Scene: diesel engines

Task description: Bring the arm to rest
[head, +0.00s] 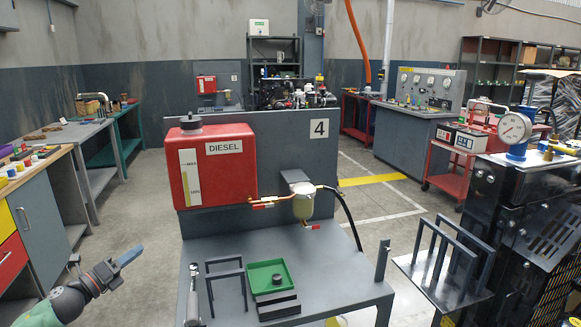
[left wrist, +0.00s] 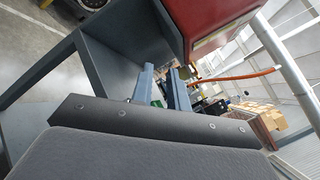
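My left gripper (head: 108,260) is at the lower left of the head view, its green and dark arm coming in from the bottom left corner. It is out in the open over the floor, left of the grey diesel stand (head: 330,275) and apart from it. In the left wrist view its two blue-grey fingers (left wrist: 160,75) stand apart with a gap between them, and I see nothing held. My right gripper is not in view.
The stand carries a red diesel tank (head: 215,165), a glass-bowl filter (head: 303,205), a green tray (head: 268,276) and dark frames (head: 226,280). A workbench with drawers (head: 40,215) stands left. A black engine unit with a gauge (head: 515,128) stands right. Floor (head: 135,225) between bench and stand is clear.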

